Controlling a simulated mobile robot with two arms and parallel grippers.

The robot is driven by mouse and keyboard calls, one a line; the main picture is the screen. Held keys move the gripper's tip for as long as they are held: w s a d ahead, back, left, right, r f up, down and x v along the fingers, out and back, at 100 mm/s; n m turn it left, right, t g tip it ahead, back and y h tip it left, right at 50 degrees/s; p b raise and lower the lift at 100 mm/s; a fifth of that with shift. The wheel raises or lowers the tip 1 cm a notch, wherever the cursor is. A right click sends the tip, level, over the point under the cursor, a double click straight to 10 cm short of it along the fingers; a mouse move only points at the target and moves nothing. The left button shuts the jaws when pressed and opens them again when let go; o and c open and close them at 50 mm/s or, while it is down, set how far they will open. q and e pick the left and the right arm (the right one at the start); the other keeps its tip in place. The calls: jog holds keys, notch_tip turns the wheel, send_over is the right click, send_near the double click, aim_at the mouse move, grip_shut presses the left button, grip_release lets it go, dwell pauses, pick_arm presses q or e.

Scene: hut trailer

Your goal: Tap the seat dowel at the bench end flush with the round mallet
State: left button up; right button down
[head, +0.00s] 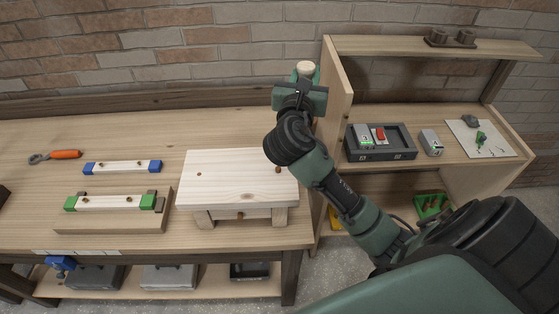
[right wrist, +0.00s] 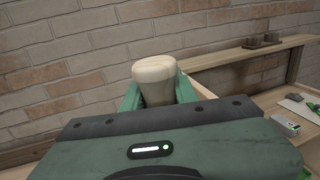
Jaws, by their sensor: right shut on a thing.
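A small pale wooden bench (head: 238,165) stands on the worktable with its seat on top. A brown dowel (head: 278,170) shows near the seat's right end, and a similar spot (head: 198,174) near its left. How far they stand proud is too small to tell. My right gripper (head: 304,84) is raised behind the bench's right end, shut on the round mallet (head: 306,68). In the right wrist view the pale rounded mallet end (right wrist: 155,80) sticks up between the green fingers; the rest of it is hidden. My left gripper is not in view.
A blue-ended bar (head: 121,167), a green-ended bar (head: 115,203) and an orange-handled tool (head: 65,154) lie left of the bench. A shelf unit (head: 336,95) rises close right of my gripper, holding a dark tray (head: 395,155). The brick wall is behind.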

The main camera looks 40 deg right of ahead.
jog(key=shift+a, duration=0.15)
jog(key=a+f, duration=0.1)
jog(key=a, duration=0.6)
jog(key=shift+a+f, duration=0.15)
jog(key=shift+f, duration=0.1)
